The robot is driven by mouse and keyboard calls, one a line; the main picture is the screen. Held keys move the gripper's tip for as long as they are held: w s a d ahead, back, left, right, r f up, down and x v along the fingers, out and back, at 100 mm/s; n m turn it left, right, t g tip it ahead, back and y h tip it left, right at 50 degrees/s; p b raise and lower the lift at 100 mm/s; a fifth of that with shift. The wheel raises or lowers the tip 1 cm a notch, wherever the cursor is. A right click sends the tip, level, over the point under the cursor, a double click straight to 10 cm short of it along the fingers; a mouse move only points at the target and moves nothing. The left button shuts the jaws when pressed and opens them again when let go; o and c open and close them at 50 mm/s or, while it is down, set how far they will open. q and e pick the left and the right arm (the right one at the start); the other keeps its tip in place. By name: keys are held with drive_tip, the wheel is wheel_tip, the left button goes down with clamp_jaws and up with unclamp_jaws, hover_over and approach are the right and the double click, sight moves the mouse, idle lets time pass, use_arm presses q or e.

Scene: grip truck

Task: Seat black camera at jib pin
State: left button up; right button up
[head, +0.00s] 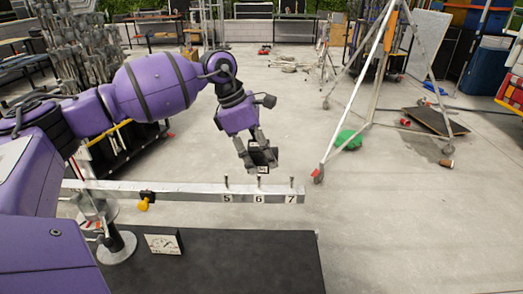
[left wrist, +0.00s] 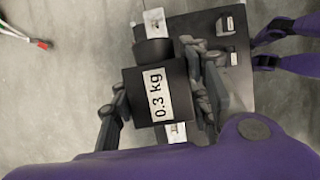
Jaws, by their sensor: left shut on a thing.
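My left gripper (head: 257,152) is shut on the black camera (head: 264,158) and holds it in the air over the outer part of the jib bar (head: 190,187). In the left wrist view the camera (left wrist: 157,97) sits between the fingers with its "0.3 kg" label showing. Three upright pins rise from the bar: pin 5 (head: 226,181), pin 6 (head: 258,181) and pin 7 (head: 291,182). In the head view the camera is above pin 6, with a small gap between them. The camera's underside is hidden. My right gripper is not in view.
A black tabletop (head: 240,265) with a dial card (head: 163,243) lies in front. A tripod stand (head: 346,130) is behind at the right.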

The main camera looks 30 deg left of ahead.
sight(260, 176)
use_arm(q)
drive_tip(key=shift+f+b, duration=0.55)
drive_tip(key=shift+f, duration=1.4)
drive_tip(key=shift+f+b, duration=0.4)
drive_tip(key=shift+f, duration=1.15)
drive_tip(key=o, duration=1)
drive_tip(key=shift+f, duration=0.1)
